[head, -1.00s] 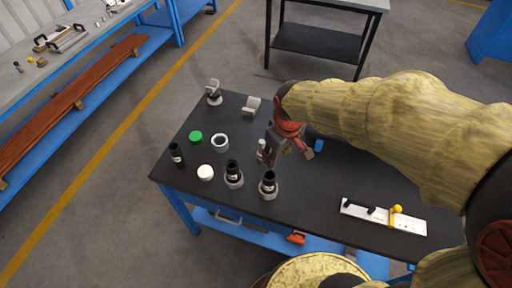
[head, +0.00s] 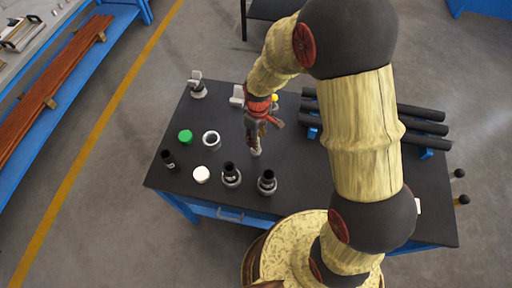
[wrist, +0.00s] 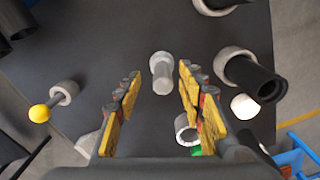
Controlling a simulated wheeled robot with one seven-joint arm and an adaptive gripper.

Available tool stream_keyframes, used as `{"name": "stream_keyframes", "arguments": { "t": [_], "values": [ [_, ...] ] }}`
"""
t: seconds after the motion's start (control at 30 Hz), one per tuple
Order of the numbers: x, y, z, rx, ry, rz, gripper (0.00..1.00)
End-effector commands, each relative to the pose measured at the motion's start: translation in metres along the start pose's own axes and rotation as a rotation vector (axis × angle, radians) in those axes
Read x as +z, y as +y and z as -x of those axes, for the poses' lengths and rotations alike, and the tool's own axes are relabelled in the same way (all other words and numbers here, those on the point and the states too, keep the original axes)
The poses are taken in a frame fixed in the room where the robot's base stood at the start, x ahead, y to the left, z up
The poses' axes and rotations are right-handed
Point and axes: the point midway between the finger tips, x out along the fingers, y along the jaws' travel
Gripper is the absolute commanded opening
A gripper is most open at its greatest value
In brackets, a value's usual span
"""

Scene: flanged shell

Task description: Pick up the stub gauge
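The stub gauge appears to be the small grey cylinder with a wider round end (wrist: 162,75), standing on the black table. In the head view it shows as a pale stub (head: 256,152) just below my fingertips. My gripper (wrist: 159,80) is open, pointing down over it, with one yellow-padded finger on either side in the picture. Nothing is held, and the fingers look apart from the gauge. In the head view my gripper (head: 256,138) partly hides the gauge's upper part.
Two black tubes in grey collars (head: 231,176) (head: 267,183) stand nearby. A white ring (head: 211,139), green cap (head: 185,136), white cap (head: 201,174) and black cylinder (head: 168,160) lie left. Long black bars (head: 420,126) lie right. A yellow ball-knobbed part (wrist: 40,113) is close.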

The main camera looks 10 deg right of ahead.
Motion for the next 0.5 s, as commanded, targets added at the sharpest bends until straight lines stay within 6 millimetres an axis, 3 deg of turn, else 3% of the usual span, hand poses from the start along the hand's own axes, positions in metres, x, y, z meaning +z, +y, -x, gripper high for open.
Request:
{"name": "stream_keyframes", "arguments": {
  "t": [0.23,0.5],
  "values": [
    [-0.005,-0.003,-0.036,-0.002,-0.002,0.0,0.39],
    [-0.005,-0.003,-0.039,0.0,-0.001,0.0,0.39]
  ]
}}
